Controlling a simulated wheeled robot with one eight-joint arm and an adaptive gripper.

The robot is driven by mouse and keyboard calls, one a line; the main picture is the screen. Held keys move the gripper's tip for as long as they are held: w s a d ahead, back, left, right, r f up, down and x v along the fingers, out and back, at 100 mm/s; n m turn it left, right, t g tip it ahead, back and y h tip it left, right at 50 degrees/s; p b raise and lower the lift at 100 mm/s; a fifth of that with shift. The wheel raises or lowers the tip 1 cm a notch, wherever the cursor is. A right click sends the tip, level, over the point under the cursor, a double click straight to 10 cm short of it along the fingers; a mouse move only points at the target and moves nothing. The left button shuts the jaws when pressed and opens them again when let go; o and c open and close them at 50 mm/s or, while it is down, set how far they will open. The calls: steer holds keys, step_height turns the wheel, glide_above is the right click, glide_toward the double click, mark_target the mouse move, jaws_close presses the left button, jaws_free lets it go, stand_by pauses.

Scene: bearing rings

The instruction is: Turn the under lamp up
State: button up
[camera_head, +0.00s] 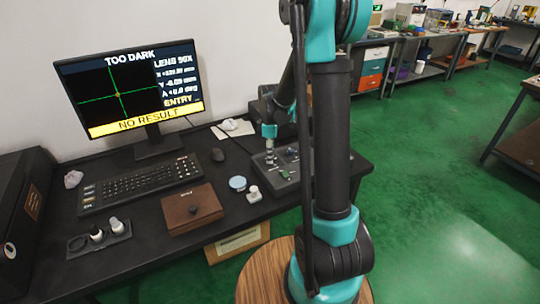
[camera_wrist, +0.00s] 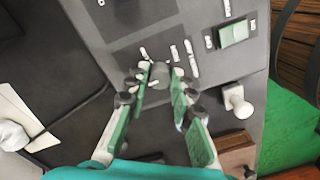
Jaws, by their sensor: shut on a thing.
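A dark control box (camera_head: 262,178) stands on the desk beside the arm, with a green key (camera_head: 285,174) and small knobs on its top. In the wrist view its panel (camera_wrist: 205,70) shows white marks and the green key (camera_wrist: 233,33). My gripper (camera_wrist: 160,80) is shut on a grey round knob (camera_wrist: 160,72), with one green-padded finger on each side of it. In the head view my gripper (camera_head: 270,152) is small and points down at the box's left part. The monitor (camera_head: 130,88) reads "TOO DARK" and "NO RESULT". The lamp itself cannot be made out.
A white peg-like piece (camera_head: 254,194), a pale blue disc (camera_head: 238,183) and a brown wooden box (camera_head: 192,209) lie left of the control box. Green floor is open to the right.

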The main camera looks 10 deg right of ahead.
steer(key=shift+m, duration=0.3)
jaws_close()
steer(key=m, duration=0.4)
steer(key=shift+m, duration=0.3)
steer(key=m, duration=0.5)
steer(key=shift+s, duration=0.1)
steer(key=m, duration=0.5)
steer(key=shift+m, duration=0.4)
steer(key=shift+a+m+t, duration=0.1)
steer(key=shift+m+t, duration=0.2)
steer(key=shift+m, duration=2)
steer(key=o, duration=1)
jaws_free()
steer(key=shift+r, duration=0.15)
